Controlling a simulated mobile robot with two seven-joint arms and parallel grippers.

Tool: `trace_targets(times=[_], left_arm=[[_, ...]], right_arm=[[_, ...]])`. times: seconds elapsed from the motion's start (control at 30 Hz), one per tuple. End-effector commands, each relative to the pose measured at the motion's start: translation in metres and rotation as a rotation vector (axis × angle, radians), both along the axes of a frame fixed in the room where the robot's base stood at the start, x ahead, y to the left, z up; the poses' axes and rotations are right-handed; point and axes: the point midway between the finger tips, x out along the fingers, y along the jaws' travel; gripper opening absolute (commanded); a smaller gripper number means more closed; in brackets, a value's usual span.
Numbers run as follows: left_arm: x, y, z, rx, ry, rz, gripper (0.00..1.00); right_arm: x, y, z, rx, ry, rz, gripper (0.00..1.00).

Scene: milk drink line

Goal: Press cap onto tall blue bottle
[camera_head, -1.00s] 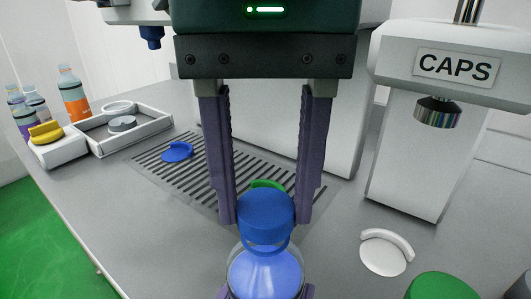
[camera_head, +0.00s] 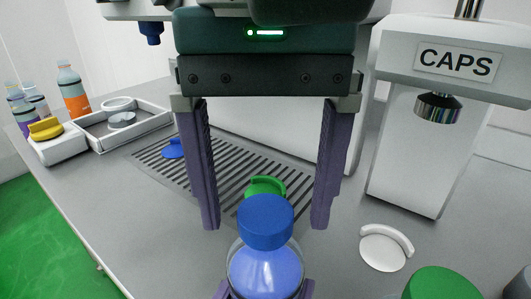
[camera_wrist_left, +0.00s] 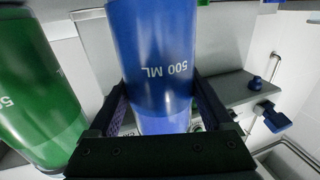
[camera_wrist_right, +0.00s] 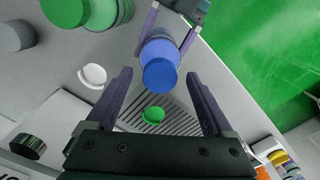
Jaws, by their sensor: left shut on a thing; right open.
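The tall blue bottle (camera_head: 265,272) stands upright at the bottom centre of the head view, with the blue cap (camera_head: 265,222) on its top. The cap looks seated on the neck. My left gripper (camera_wrist_left: 160,105) is shut on the bottle's body; its fingertips just show beside the bottle in the head view. My right gripper (camera_head: 265,222) is open, its fingers apart on either side of the cap and touching nothing that I can see. In the right wrist view the blue cap (camera_wrist_right: 160,75) lies beyond the open fingers, with the bottle behind it.
A green disc with a raised rim (camera_head: 266,187) and a blue one (camera_head: 174,149) lie on the slotted grate (camera_head: 225,165). A white one (camera_head: 385,247) lies on the right. A green-capped bottle (camera_wrist_left: 40,90) stands beside the blue bottle. The CAPS machine (camera_head: 405,150) stands at right.

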Motion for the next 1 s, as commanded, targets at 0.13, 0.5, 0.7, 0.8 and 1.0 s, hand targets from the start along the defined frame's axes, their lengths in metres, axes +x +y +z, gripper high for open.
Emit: trace_targets(times=[0.13, 0.5, 0.7, 0.8, 1.0], left_arm=[[0.000, 0.000, 0.000, 0.000, 0.001, 0.000, 0.00], [0.000, 0.000, 0.000, 0.000, 0.001, 0.000, 0.00], [0.000, 0.000, 0.000, 0.000, 0.001, 0.000, 0.00], [0.000, 0.000, 0.000, 0.000, 0.001, 0.000, 0.00], [0.000, 0.000, 0.000, 0.000, 0.001, 0.000, 0.00]], right_arm=[[0.000, 0.000, 0.000, 0.000, 0.000, 0.000, 0.86], [0.001, 0.001, 0.054, 0.003, -0.004, 0.001, 0.86], [0.000, 0.001, 0.094, 0.002, -0.003, 0.001, 0.86], [0.001, 0.000, 0.108, 0.001, -0.003, -0.001, 0.86], [0.000, 0.000, 0.120, 0.001, 0.000, 0.001, 0.86]])
